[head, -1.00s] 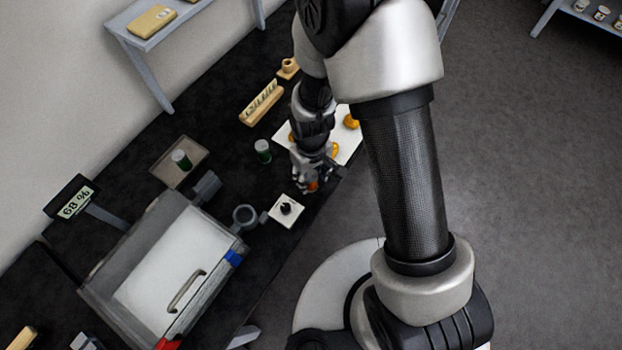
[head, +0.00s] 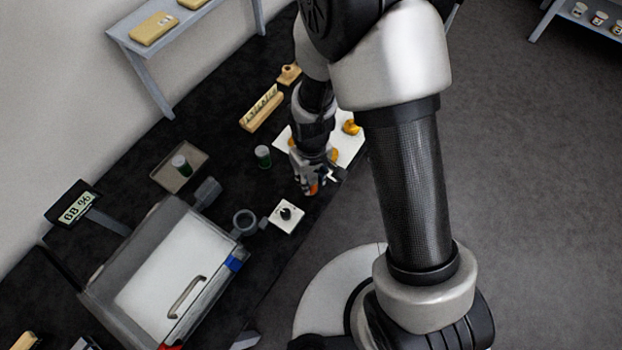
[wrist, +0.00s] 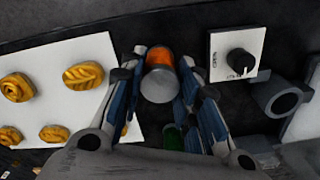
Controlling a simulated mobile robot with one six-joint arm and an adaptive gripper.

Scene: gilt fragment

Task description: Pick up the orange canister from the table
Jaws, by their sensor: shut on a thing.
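The orange canister (wrist: 160,77) shows in the wrist view between the two fingers of my gripper (wrist: 160,85). Its side is orange and its near end is pale grey. The fingers touch it on both sides. In the head view my gripper (head: 313,186) is over the dark table (head: 225,140), and only a small orange patch of the canister (head: 314,188) shows there, the rest hidden by the fingers. I cannot tell how far the canister is above the table.
A white board with gilt ornaments (head: 350,147) lies beside my gripper. A white plate with a black knob (head: 286,215), a grey ring (head: 244,221) and a green canister (head: 263,156) are close by. A large grey box (head: 165,280) stands nearer the left.

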